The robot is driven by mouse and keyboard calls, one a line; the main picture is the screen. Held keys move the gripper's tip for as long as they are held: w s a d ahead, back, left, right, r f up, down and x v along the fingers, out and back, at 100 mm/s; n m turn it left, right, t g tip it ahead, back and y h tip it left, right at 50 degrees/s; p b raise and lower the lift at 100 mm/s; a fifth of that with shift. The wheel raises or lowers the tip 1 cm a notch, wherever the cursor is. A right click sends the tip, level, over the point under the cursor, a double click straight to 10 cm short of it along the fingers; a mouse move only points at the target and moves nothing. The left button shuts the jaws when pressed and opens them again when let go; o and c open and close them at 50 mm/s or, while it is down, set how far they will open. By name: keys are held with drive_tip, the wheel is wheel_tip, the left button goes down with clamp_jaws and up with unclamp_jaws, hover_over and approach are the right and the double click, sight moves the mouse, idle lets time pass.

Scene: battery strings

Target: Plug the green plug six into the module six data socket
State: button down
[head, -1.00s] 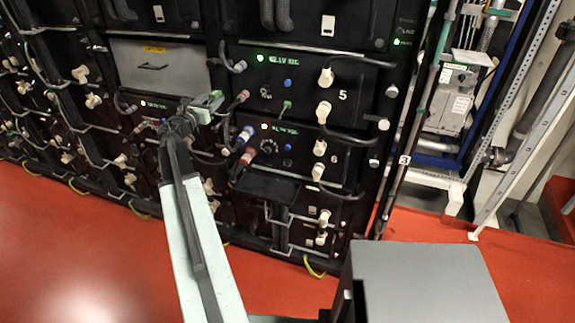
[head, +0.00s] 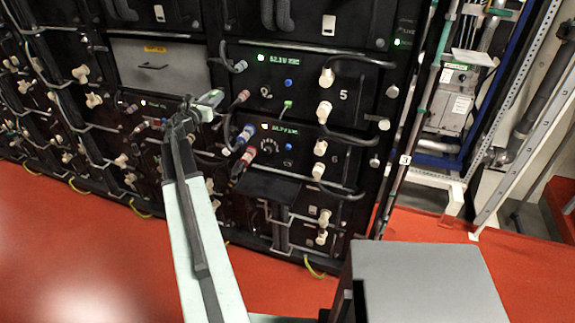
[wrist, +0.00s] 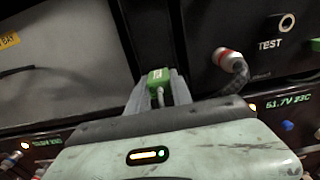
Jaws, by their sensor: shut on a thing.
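My gripper (head: 208,106) is shut on the green plug (wrist: 158,76), which sits between the two fingertips (wrist: 159,92) in the wrist view. A pale cable runs from the plug toward my wrist. The gripper is in front of the rack, left of module six, and the plug appears clear of any socket. Module six (head: 335,158) is marked 6 and has a lit green display (head: 285,128); the display also shows in the wrist view (wrist: 287,103). A blue fitting (head: 288,147) is on its face. I cannot make out its data socket clearly.
Module five (head: 343,97) is above, with a seated green plug (head: 288,104). Blue and red cable plugs (head: 246,136) stick out left of module six. A black shelf (head: 268,187) juts out below. A red-ended plug (wrist: 228,58) is right of my gripper.

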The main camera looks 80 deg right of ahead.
drive_tip(key=shift+v, duration=1.05)
drive_tip(key=shift+w+a, duration=0.15)
drive_tip(key=shift+a, duration=0.2)
drive_tip(key=v, duration=0.5)
idle(0.4)
